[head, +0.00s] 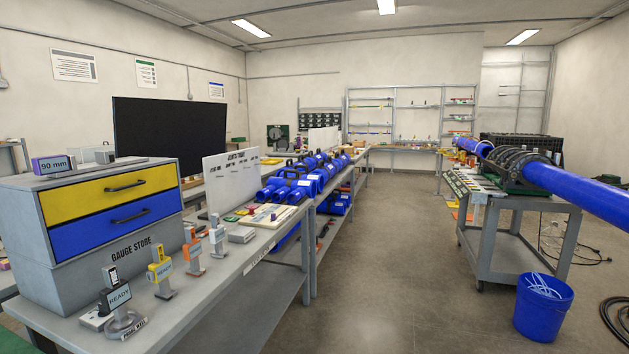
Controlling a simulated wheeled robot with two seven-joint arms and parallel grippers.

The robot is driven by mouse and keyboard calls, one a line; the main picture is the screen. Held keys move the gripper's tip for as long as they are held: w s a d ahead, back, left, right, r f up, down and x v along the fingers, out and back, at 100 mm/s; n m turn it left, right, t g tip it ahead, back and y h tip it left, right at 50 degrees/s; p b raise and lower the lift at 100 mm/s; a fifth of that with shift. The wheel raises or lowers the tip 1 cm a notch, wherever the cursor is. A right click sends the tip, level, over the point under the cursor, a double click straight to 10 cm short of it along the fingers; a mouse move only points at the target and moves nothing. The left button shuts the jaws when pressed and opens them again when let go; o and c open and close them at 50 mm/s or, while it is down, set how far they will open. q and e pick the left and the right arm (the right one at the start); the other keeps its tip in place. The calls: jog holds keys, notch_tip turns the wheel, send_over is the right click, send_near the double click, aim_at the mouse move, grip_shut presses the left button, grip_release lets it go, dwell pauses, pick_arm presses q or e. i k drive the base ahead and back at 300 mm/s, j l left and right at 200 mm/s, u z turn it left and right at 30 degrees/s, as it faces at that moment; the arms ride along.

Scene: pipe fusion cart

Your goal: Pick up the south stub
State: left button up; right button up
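No gripper of mine shows in the head view. A fusion machine with dark ring clamps (513,165) stands on a grey cart (490,258) at the right. A thick blue pipe (582,190) runs from the clamps to the right edge of the picture. A shorter blue pipe piece (474,146) shows on the far side of the clamps. Several blue pipe fittings (318,172) lie on the long bench in the middle. I cannot tell which blue piece is the south stub.
A grey bench (215,315) with a yellow-and-blue gauge drawer unit (115,215) and several small READY stands fills the left. A blue bucket (542,308) stands before the cart. A black hose (614,320) lies on the floor at right. The aisle floor (400,265) is clear.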

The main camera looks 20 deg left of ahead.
aim_at(309, 186)
jog(key=k+j+z, duration=0.1)
jog(key=z, duration=3.1)
jog(key=j+u, duration=0.1)
jog(key=u, duration=2.9)
jog(key=k+u, duration=0.2)
jog(key=u, duration=0.85)
jog(key=k+j, duration=0.1)
